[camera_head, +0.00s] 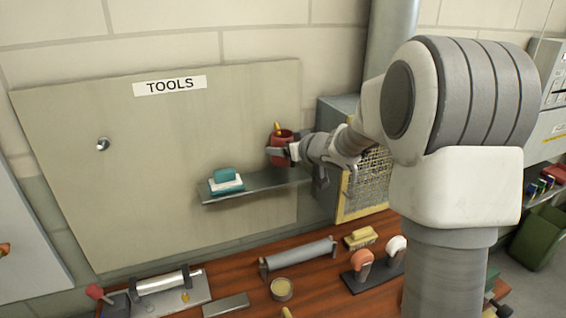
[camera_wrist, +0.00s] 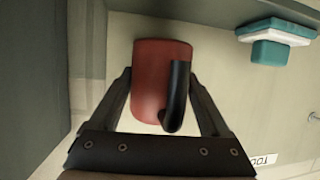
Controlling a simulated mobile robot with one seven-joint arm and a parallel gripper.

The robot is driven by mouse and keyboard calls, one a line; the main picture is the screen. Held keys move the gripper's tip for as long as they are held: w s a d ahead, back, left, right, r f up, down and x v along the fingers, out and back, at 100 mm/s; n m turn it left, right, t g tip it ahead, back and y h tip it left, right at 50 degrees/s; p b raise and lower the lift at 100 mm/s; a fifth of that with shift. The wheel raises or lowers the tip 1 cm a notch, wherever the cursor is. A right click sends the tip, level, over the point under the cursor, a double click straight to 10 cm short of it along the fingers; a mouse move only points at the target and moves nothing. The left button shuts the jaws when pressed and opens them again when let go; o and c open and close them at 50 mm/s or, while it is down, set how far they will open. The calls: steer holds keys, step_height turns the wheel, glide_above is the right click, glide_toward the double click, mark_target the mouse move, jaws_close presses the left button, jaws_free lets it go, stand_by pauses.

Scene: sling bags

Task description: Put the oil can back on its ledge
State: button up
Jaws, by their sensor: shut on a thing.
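The oil can (camera_head: 281,136) is red with a black handle and a small yellow spout. My gripper (camera_head: 288,153) is shut on it, over the right part of the ledge (camera_head: 262,182), in front of the tool board. In the wrist view, the can (camera_wrist: 150,75) sits between the two fingers of my gripper (camera_wrist: 160,80), with its handle facing the camera. That view is turned over, and the ledge (camera_wrist: 190,8) runs along the top. A narrow gap seems to show between can and ledge. The can's base is partly hidden by my gripper in the head view.
A teal and white block (camera_head: 226,180) stands on the ledge's left part; it also shows in the wrist view (camera_wrist: 275,40). A grey cabinet (camera_head: 338,110) stands close right of the ledge. The workbench (camera_head: 240,280) below holds a roller, a brush and stamps.

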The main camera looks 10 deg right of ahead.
mark_target(284, 161)
step_height(284, 161, down, 4)
steer(key=shift+r+b, duration=0.25)
steer(key=shift+b, duration=0.1)
steer(key=shift+w+f, duration=0.25)
steer(key=shift+f, duration=0.1)
